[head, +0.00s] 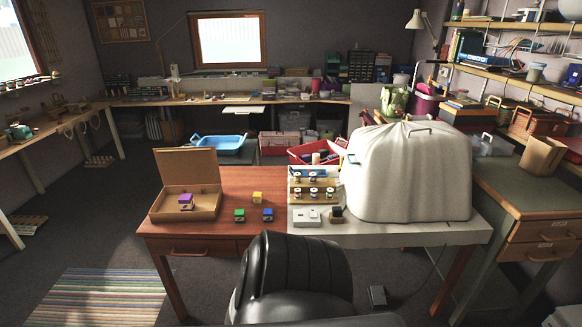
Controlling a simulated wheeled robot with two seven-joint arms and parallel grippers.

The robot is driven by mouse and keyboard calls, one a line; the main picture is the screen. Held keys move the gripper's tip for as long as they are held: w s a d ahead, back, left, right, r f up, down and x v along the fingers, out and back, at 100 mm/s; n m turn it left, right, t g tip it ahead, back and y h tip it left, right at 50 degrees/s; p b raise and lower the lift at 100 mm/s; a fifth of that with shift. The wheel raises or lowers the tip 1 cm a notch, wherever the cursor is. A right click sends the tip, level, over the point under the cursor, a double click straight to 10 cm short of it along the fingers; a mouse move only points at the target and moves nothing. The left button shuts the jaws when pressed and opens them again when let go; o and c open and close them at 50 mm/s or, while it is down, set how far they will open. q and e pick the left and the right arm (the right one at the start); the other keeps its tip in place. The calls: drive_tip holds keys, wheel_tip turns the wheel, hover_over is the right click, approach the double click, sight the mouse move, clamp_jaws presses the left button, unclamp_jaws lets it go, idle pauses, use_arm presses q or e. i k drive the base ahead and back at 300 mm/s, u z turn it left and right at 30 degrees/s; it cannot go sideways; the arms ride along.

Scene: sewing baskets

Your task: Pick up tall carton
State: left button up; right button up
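A tan, upright carton-like thing (541,158) stands on the green-topped desk at the right; it looks like the tall carton, though it could be a paper bag. A low, open cardboard box (184,207) with its lid raised sits at the left end of the red-brown table and holds a small purple item (186,201). Neither of my grippers shows in the head view.
A black padded chair (290,280) stands before the table (220,232). A large grey fabric cover (410,170) fills the table's right end. Small coloured blocks and a spool rack (313,195) lie mid-table. The desk (520,200) has some bare top.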

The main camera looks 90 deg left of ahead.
sight(187, 202)
drive_tip(key=u, duration=2.85)
drive_tip(key=i, duration=0.4)
